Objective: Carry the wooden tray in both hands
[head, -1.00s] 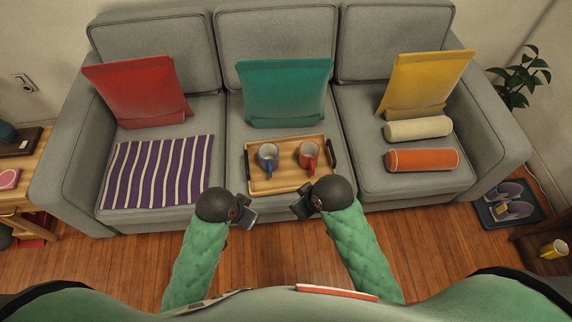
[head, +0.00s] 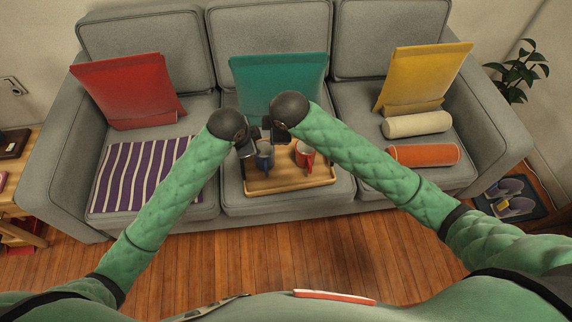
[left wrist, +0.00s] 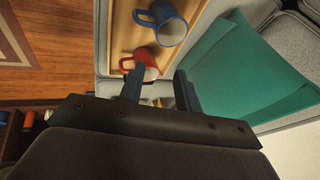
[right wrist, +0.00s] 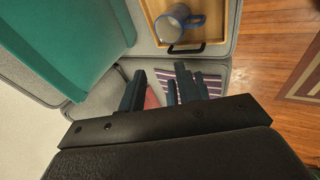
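The wooden tray (head: 293,183) rests on the middle sofa seat. A blue mug (head: 264,158) and a red mug (head: 304,156) stand on it. My left gripper (head: 248,148) and right gripper (head: 268,136) are close together above the tray's left part, near the blue mug; both look open and empty. The left wrist view shows the tray (left wrist: 121,30), the blue mug (left wrist: 170,25) and the red mug (left wrist: 143,62). The right wrist view shows the tray (right wrist: 218,15), the blue mug (right wrist: 172,24) and one dark tray handle (right wrist: 187,49). The grippers hide the tray's far left corner.
A teal cushion (head: 280,85) stands behind the tray. A purple striped blanket (head: 135,175) lies on the left seat. A cream roll (head: 416,124) and an orange roll (head: 423,155) lie on the right seat. Wooden floor (head: 270,255) is clear in front.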

